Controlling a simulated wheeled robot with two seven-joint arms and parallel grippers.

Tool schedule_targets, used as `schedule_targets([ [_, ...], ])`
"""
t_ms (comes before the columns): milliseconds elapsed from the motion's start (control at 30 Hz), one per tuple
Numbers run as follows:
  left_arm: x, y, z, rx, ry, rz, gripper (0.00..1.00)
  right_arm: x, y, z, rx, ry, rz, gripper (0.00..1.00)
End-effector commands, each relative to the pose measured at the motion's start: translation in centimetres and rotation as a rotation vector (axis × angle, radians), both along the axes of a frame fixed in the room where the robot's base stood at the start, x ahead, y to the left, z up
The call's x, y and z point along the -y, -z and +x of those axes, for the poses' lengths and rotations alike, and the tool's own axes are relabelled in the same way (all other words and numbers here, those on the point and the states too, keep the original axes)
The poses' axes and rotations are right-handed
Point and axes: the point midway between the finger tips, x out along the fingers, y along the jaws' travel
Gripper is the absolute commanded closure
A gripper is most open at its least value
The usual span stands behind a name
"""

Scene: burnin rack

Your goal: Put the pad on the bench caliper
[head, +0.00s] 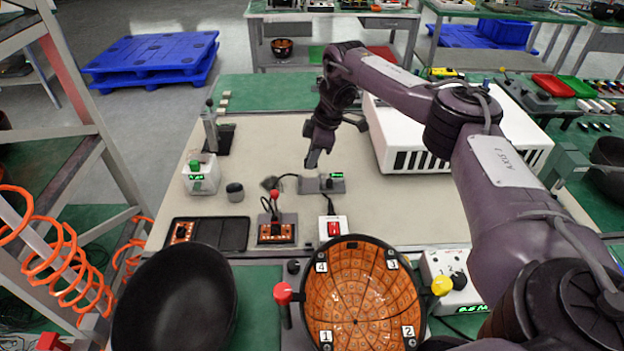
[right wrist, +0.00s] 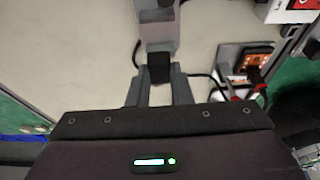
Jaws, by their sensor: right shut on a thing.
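My right gripper (head: 312,162) reaches down over the middle of the bench, with its fingers close together. In the right wrist view its two fingers (right wrist: 159,88) are shut on a small black block, the pad (right wrist: 159,69). The bench caliper (head: 309,185) is a low grey device with a green-lit display and a black part on top. It lies just below the gripper in the head view. A grey body, which looks like the caliper (right wrist: 158,35), shows just beyond the pad in the wrist view. I cannot tell whether pad and caliper touch. My left gripper is not in view.
A red-lever fixture (head: 276,231), a red switch box (head: 333,228) and a dark cup (head: 235,192) stand nearby. A large white case (head: 400,150) is to the right. Cables run beside the caliper. The bench top (head: 262,140) behind it is clear.

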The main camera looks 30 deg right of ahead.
Motion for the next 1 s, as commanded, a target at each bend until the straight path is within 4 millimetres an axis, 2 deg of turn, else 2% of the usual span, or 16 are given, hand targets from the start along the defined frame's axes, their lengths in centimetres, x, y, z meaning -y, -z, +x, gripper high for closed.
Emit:
schedule_targets([
  [100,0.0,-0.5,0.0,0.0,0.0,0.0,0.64,0.0,1.7,-0.1,-0.002,0.001,-0.001,1.0],
  [267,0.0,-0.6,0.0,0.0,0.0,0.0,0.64,0.0,3.0,0.0,-0.001,0.0,0.0,1.0],
  [500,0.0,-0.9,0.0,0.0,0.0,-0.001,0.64,0.0,6.4,-0.1,-0.001,0.0,0.0,1.0],
  [933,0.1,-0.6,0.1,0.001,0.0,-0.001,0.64,0.0,7.3,0.0,0.001,0.0,0.001,1.0],
  [967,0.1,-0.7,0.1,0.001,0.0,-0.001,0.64,0.0,7.2,0.0,0.001,-0.001,0.001,0.79],
  [1000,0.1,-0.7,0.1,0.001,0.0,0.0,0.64,0.0,7.1,0.0,0.001,-0.001,0.001,0.73],
])
